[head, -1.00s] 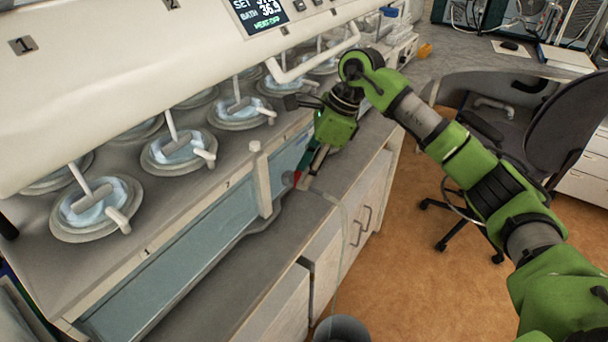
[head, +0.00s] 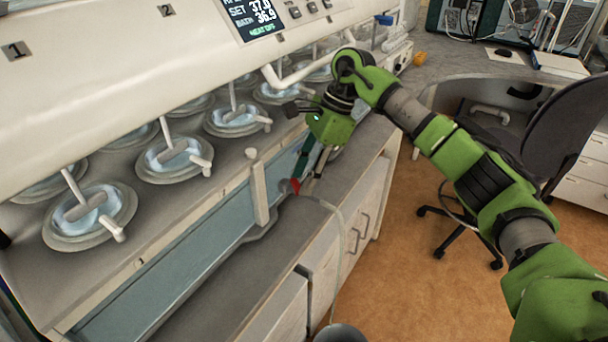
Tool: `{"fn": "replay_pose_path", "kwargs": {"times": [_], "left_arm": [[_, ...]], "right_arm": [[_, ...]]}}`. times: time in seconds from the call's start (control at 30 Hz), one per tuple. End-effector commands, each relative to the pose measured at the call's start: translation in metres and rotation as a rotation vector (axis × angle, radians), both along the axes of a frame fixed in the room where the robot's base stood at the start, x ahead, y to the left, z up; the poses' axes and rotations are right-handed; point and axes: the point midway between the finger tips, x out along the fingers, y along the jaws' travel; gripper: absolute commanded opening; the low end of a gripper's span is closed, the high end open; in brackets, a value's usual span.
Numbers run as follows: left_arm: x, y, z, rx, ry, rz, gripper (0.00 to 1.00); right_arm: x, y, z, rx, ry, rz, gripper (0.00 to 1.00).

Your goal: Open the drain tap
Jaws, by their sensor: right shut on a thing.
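The drain tap (head: 289,186) shows as a small red piece low on the front of the bath, beside the end of its blue-grey panel. My right gripper (head: 304,180) reaches down to it from above, with its fingers shut on the red tap handle. The fingers partly hide the tap, so its exact turn is hard to tell. My left gripper is not in view.
A pale upright post (head: 258,188) stands just left of the tap. A pale hose (head: 341,222) runs from the tap over the counter edge. Several glass vessels (head: 90,214) sit on the bath top. A dark chair (head: 565,135) stands right.

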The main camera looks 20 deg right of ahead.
Motion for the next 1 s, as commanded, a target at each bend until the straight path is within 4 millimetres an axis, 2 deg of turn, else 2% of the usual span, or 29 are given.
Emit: {"fn": "replay_pose_path", "kwargs": {"times": [0.07,0.1,0.13,0.17,0.53,0.73,1.0], "left_arm": [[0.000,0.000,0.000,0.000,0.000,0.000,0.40],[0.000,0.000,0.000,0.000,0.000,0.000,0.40],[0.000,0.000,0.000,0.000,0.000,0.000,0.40],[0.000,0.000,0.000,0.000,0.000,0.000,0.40],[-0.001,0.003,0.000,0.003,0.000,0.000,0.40],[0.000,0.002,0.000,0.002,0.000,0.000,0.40],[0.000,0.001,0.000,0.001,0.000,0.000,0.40]], "right_arm": [[0.000,-0.001,0.000,-0.002,-0.001,-0.002,0.14],[0.000,-0.001,0.000,-0.002,-0.001,-0.002,0.44],[0.000,-0.001,0.000,-0.002,-0.001,-0.002,0.51],[0.000,-0.001,0.000,-0.001,-0.001,-0.002,0.53],[0.000,-0.001,0.003,-0.001,-0.001,-0.003,0.53],[0.001,-0.012,0.029,-0.001,-0.005,-0.003,0.53],[-0.002,-0.078,0.028,-0.001,0.001,-0.008,0.53]]}}
